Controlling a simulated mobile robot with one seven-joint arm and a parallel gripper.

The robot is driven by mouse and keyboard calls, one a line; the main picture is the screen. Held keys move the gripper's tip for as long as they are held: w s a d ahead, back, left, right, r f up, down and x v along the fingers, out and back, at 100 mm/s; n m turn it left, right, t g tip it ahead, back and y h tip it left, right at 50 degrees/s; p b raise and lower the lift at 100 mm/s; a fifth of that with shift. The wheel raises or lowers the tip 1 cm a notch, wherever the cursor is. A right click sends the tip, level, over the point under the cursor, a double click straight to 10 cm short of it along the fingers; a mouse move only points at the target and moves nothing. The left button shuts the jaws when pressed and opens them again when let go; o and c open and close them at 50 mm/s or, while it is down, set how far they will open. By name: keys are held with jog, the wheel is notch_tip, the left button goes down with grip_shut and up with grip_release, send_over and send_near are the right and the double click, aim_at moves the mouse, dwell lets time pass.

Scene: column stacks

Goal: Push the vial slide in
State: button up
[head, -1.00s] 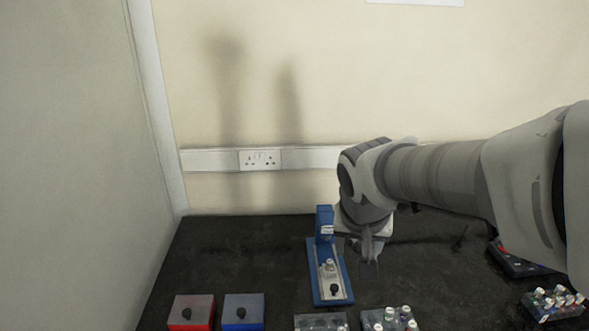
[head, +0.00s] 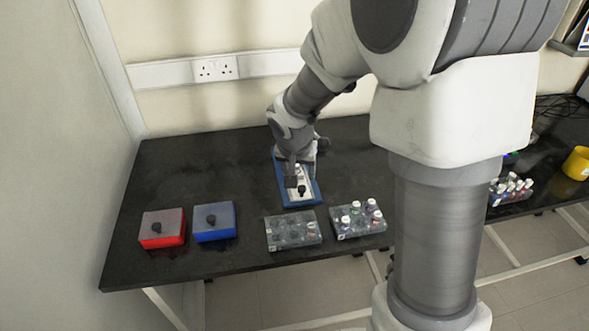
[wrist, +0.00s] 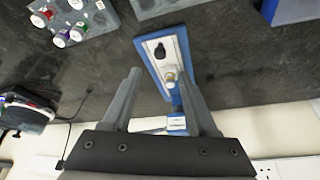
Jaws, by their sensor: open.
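The vial slide unit is a blue base (head: 316,198) with a pale plate on top, on the black table below my gripper (head: 303,172). A black knob (head: 301,190) stands at its near end. In the wrist view, the blue base (wrist: 187,50) and knob (wrist: 160,52) lie just past my gripper (wrist: 160,73). My gripper is open, one finger on each side of a small capped vial (wrist: 171,76) on the pale plate. I cannot tell whether either finger touches it. A blue block (wrist: 176,122) at the far end shows between the fingers. In the head view, my arm hides the far half.
A red box (head: 163,240) and a blue box (head: 214,234) with black knobs stand left on the table (head: 190,165). A clear rack (head: 292,242) and a rack of capped vials (head: 342,232) stand in front. Another vial rack (head: 508,200) and a yellow cup (head: 577,163) are right.

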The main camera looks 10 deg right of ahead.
aim_at(302, 187)
jog(key=b+x, duration=0.1)
jog(key=x, duration=0.8)
jog(key=shift+f, duration=0.1)
grip_shut()
jog(key=shift+w, duration=0.1)
dwell(1.1)
